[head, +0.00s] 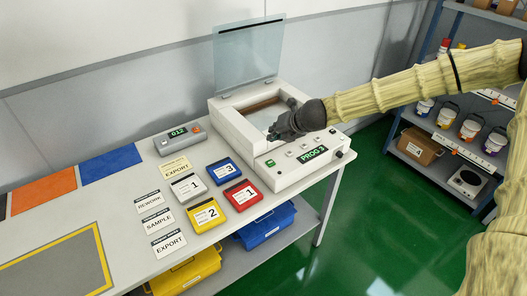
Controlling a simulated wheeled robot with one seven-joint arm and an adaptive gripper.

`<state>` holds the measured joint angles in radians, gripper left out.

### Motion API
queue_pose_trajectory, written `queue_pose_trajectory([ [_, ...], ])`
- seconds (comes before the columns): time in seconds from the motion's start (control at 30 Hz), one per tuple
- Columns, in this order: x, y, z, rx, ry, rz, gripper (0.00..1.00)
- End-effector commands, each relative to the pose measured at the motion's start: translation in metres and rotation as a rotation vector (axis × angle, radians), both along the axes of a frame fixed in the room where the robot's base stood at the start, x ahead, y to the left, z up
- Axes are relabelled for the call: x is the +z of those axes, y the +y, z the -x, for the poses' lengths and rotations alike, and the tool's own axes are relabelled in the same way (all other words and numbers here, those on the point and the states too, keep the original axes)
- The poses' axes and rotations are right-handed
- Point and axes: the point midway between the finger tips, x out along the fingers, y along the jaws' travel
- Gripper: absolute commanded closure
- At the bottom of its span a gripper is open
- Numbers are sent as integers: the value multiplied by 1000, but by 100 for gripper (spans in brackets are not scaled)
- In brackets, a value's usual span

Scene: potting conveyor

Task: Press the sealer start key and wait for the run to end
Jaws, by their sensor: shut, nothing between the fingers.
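The sealer (227,122) is a white box on the right end of the table. Its clear lid (248,58) stands raised and its chamber is open. The front panel has a green display reading "PROG 3" (314,153), small keys beside it, a green spot (270,163) at the left and a dark round knob (339,154) at the right. I cannot tell which key is start. My gripper (272,136) is shut and empty, over the front edge of the chamber, above and behind the panel keys. It hides part of the chamber. Contact with the sealer cannot be made out.
Left of the sealer lie numbered cards in white, blue, yellow and red (243,194), and labels such as "SAMPLE" (158,222). Blue (265,228) and yellow bins are below. A shelf rack (440,150) stands right.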

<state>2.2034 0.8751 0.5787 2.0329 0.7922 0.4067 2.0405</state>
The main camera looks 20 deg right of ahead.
Motion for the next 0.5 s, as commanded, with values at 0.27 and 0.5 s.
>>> queue_pose_trajectory([
  [0.27, 8, 9, 8, 10, -10, -2, 100],
  [0.5, -1, 12, -2, 16, -1, -1, 100],
])
